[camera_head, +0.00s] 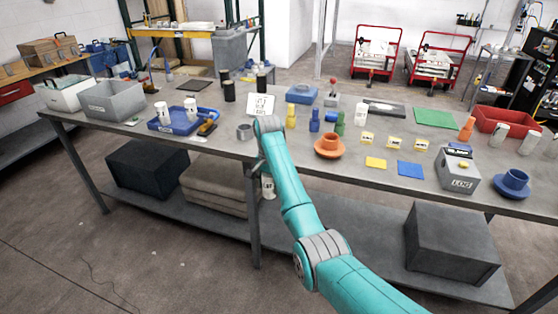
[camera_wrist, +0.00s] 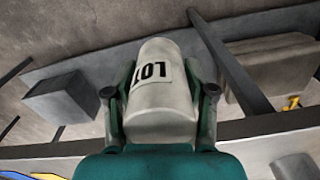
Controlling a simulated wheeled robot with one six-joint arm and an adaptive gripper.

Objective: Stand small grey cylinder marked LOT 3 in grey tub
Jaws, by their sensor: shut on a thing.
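A light grey cylinder (camera_wrist: 160,100) with a label reading "LOT" fills the middle of the wrist view; the rest of its marking is not readable. My gripper (camera_wrist: 160,91) is shut on it, with one finger on each side. In the head view the cylinder (camera_head: 268,186) shows in front of the table's front edge, below the tabletop, beside my arm. The gripper itself is mostly hidden by the arm there. The grey tub (camera_head: 124,105), with a label on its front, stands at the left end of the table, well left of my arm.
A whiter tub (camera_head: 62,98) stands left of the grey tub. A blue tray (camera_head: 165,127) with white cylinders lies right of it. A grey ring-like piece (camera_head: 245,133) and a white sign (camera_head: 260,103) are near my arm. A dark box (camera_head: 147,168) sits on the lower shelf.

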